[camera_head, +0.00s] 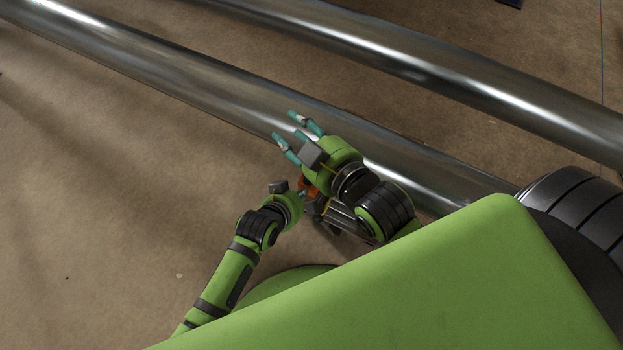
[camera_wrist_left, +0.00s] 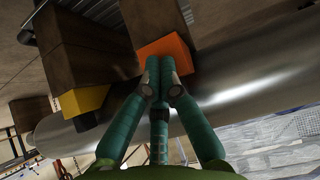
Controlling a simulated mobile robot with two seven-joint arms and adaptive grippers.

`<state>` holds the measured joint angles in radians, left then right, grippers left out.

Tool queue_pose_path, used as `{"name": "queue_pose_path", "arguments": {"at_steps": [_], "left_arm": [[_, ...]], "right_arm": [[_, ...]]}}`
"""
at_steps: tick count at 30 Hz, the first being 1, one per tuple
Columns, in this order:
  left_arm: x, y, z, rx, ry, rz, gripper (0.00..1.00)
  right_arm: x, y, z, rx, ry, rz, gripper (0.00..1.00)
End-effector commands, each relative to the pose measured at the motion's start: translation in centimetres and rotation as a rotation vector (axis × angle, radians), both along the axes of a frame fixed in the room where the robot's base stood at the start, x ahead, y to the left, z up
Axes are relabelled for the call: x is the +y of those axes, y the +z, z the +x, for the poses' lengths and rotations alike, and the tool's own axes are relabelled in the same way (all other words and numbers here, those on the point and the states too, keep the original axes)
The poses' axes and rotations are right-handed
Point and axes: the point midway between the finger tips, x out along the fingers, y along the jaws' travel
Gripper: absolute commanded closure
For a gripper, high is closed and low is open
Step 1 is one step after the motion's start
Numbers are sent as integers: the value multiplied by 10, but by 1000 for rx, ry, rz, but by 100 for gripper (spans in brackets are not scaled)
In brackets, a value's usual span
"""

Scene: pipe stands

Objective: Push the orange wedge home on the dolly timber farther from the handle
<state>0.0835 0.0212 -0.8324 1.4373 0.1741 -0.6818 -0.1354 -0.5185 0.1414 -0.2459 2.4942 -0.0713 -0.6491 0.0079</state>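The orange wedge (camera_wrist_left: 165,49) shows in the left wrist view, under the end of a brown timber (camera_wrist_left: 154,18) and beside the pipe (camera_wrist_left: 235,85). My left gripper (camera_wrist_left: 158,70) has its fingertips together at the wedge's near edge; they look empty, and whether they touch it I cannot tell. In the head view a small orange patch (camera_head: 308,184) shows beside my left gripper (camera_head: 303,194), mostly hidden by my arms. My right gripper (camera_head: 285,126) is open and empty above the pipe, its fingers spread. The dolly handle cannot be made out.
A yellow wedge (camera_wrist_left: 85,100) sits at a second, nearer brown timber (camera_wrist_left: 88,55) to the left in the left wrist view. Two long steel pipes (camera_head: 190,78) (camera_head: 450,80) cross the head view. Bare brown floor (camera_head: 110,190) lies to the left.

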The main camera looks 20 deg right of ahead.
Motion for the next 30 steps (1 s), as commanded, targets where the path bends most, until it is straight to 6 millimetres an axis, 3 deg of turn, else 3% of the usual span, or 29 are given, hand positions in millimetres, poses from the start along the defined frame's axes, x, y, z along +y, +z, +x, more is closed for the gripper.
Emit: {"name": "queue_pose_path", "arguments": {"at_steps": [30], "left_arm": [[-15, 0, 12, 0, 1, 1, 100]], "right_arm": [[0, -7, 0, 0, 0, 0, 60]]}}
